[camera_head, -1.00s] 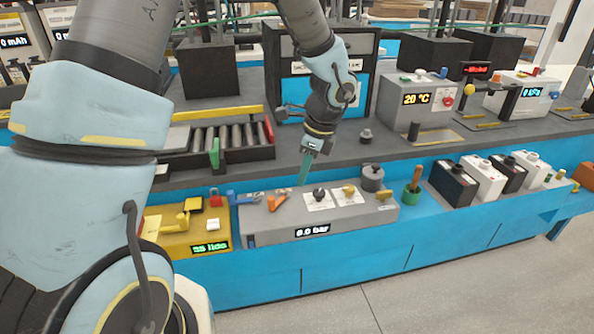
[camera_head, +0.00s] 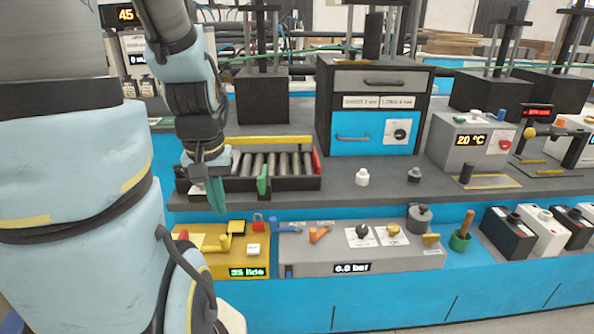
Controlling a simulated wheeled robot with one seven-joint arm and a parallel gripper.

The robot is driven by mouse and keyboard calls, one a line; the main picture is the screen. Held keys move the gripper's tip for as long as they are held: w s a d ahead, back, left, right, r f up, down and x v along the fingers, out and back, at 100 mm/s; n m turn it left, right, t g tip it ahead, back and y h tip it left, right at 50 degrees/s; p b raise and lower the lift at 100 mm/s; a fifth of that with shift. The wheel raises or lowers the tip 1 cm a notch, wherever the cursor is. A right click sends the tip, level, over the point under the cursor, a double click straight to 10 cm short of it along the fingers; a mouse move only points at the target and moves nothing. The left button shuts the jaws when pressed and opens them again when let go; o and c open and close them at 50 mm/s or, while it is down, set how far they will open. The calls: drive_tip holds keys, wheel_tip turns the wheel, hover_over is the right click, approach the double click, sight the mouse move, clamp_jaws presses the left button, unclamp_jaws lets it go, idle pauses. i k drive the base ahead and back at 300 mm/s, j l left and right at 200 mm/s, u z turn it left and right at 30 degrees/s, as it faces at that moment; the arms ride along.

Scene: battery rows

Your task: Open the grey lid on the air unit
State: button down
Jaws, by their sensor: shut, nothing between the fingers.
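The air unit (camera_head: 315,258) is a long grey box on the blue bench front, with a bar display (camera_head: 351,268). A round grey pot with a knobbed grey lid (camera_head: 419,211) sits at its back right corner, and the lid looks closed. An orange lever (camera_head: 318,235), a black knob (camera_head: 362,231) and a yellow knob (camera_head: 393,229) are also on the unit. My gripper (camera_head: 217,196) has teal fingers and points down, shut and empty. It is left of the air unit, above and behind the yellow unit, well away from the grey lid.
The yellow unit (camera_head: 262,267) stands left of the air unit. A roller tray (camera_head: 300,184) with a green handle is beside my gripper. A white bottle (camera_head: 362,178) and a dark one (camera_head: 414,175) stand on the bench. A green cup (camera_head: 459,242) stands right of the air unit.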

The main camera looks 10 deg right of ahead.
sight(421, 213)
drive_tip(key=z, duration=0.95)
